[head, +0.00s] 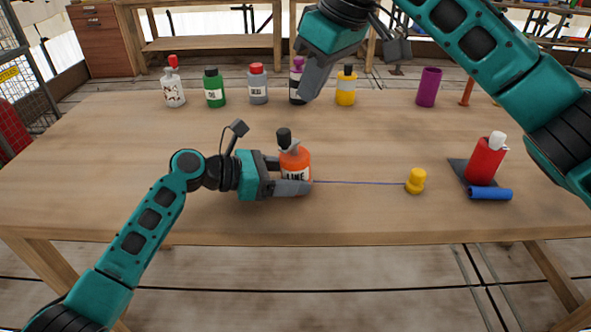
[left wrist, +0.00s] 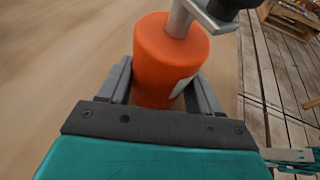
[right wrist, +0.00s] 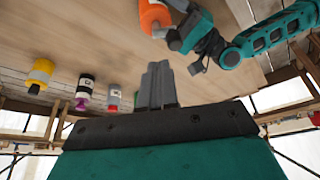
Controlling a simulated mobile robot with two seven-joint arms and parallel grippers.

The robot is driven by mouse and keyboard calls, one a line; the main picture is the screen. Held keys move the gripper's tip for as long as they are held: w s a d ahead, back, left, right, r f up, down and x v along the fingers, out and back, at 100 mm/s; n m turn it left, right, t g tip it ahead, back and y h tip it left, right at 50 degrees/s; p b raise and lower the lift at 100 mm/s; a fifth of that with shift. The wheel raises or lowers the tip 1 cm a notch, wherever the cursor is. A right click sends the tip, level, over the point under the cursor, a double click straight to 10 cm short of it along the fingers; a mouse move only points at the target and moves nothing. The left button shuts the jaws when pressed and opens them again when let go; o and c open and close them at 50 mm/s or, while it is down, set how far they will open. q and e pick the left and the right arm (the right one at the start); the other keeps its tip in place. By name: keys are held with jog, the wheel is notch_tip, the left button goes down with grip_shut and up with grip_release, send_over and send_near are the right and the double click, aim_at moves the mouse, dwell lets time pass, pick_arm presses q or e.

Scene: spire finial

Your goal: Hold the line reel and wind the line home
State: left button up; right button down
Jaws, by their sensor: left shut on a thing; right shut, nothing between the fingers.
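The line reel (head: 295,160) is an orange cylinder marked "LINE", upright on the table, with a black crank knob (head: 284,137) on top. It also shows in the left wrist view (left wrist: 168,65), with a grey crank arm (left wrist: 208,18) over it. My left gripper (head: 293,180) is shut on the reel's body, one finger on each side. A thin purple line (head: 360,183) runs from the reel to a yellow weight-like piece (head: 416,182) on the table at right. My right gripper (head: 308,90) is shut and empty, raised above and behind the reel; its fingers touch in the right wrist view (right wrist: 158,85).
Several bottles stand along the back, including a green one (head: 214,88) and a yellow one (head: 346,87). A purple cup (head: 428,88) is at back right. A red bottle (head: 486,158) and a blue roll (head: 490,194) are at right. The table (head: 130,150) is clear at left.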

jog(key=n, duration=0.1)
send_near(297, 167)
jog(key=shift+w+a+r, duration=0.1)
jog(key=shift+w+r, duration=0.05)
jog(key=shift+w, duration=0.45)
jog(key=shift+w+a+r, duration=0.1)
jog(key=shift+w, duration=0.5)
dwell(1.3)
notch_tip(297, 167, down, 3)
dwell(0.7)
jog(key=shift+a, duration=0.15)
dwell(0.3)
